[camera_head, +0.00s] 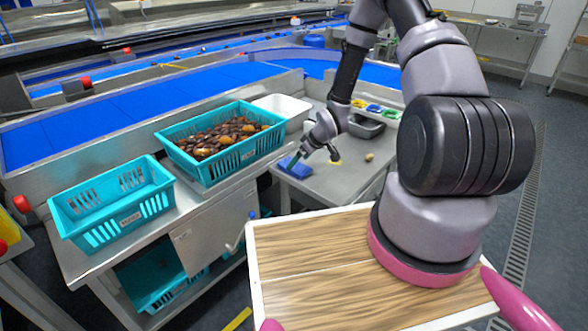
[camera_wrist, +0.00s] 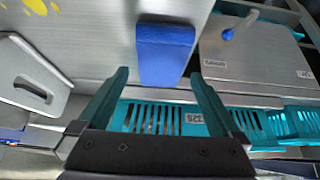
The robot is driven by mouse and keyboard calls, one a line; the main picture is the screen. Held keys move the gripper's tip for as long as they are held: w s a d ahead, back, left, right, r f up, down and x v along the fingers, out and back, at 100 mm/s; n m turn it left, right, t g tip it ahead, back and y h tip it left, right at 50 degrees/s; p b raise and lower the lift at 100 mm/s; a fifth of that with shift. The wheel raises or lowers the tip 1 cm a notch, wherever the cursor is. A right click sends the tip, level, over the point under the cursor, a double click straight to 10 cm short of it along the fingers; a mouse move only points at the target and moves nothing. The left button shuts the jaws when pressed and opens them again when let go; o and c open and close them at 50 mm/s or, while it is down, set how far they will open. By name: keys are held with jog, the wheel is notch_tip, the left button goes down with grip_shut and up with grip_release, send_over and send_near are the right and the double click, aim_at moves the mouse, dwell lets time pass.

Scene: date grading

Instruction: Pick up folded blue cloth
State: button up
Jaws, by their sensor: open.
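The folded blue cloth (camera_head: 294,168) lies on the steel table (camera_head: 335,185) near its left edge. In the wrist view the cloth (camera_wrist: 165,52) is a blue rounded block, upper middle. My gripper (camera_head: 292,161) is over the cloth in the head view and hides part of it. In the wrist view my gripper (camera_wrist: 158,77) has its two teal fingers spread apart, with the near end of the cloth between their tips in the picture. Nothing is held. I cannot tell how high the fingers are above the cloth.
A teal crate of dates (camera_head: 215,172) stands left of the cloth, with an empty teal crate (camera_head: 75,225) further left. A white bin (camera_head: 290,108) is behind. Small coloured dishes (camera_head: 375,108), a steel pan (camera_head: 365,128) and a small brown item (camera_head: 369,157) are on the table.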

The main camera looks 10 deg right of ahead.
aim_at(296, 166)
jog(key=x, duration=0.3)
jog(key=shift+a+f, duration=0.1)
jog(key=shift+f, duration=0.05)
jog(key=shift+c, duration=0.3)
jog(key=c, duration=1.1)
notch_tip(296, 166, up, 10)
